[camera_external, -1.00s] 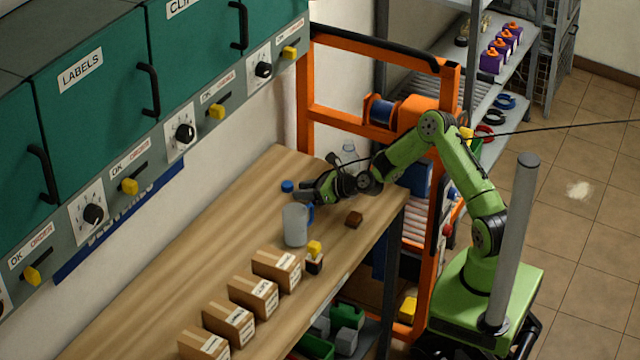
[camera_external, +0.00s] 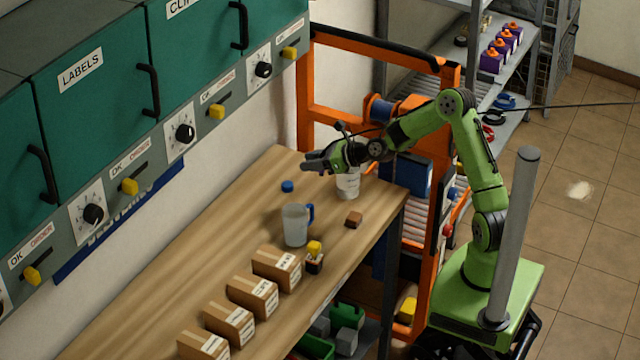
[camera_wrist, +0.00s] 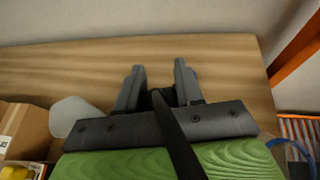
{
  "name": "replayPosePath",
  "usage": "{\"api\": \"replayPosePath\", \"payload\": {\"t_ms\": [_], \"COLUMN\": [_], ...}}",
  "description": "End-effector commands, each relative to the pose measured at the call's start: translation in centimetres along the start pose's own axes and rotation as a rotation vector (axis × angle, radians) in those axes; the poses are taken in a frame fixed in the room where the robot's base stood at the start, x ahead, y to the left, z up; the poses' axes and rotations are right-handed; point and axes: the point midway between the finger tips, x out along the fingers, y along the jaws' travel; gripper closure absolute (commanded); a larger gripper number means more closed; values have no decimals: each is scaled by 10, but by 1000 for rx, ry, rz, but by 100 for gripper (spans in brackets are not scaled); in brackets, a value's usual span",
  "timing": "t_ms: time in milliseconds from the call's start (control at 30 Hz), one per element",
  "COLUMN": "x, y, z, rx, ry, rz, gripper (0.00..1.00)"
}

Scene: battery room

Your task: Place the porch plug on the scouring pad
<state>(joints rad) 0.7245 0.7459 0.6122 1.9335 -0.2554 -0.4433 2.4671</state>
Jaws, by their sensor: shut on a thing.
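My gripper (camera_external: 309,163) is raised above the far part of the wooden bench, pointing left. In the wrist view, its fingers (camera_wrist: 159,75) stand a little apart, with something small and dark low between them. It is mostly hidden, so I cannot tell for certain that it is the porch plug. I cannot clearly pick out the scouring pad. A small brown block (camera_external: 353,219) lies near the bench's right edge, and a small blue round thing (camera_external: 287,186) lies left of and below my gripper; both are apart from it.
A grey jug with a blue handle (camera_external: 296,226) stands mid-bench, and a clear container (camera_external: 348,184) stands below my wrist. A yellow-topped dark item (camera_external: 314,251) and several cardboard boxes (camera_external: 277,267) line the near edge. An orange frame (camera_external: 303,110) borders the far end. The bench's left side is clear.

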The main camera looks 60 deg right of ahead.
Motion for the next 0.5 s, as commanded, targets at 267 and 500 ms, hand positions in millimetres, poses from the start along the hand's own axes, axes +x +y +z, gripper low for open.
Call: {"api": "replayPosePath", "payload": {"t_ms": [267, 500], "x": [-88, -92], "y": [36, 48], "z": [-27, -58], "rx": [-60, -59], "ry": [4, 3], "rz": [138, 169], "gripper": [94, 94]}}
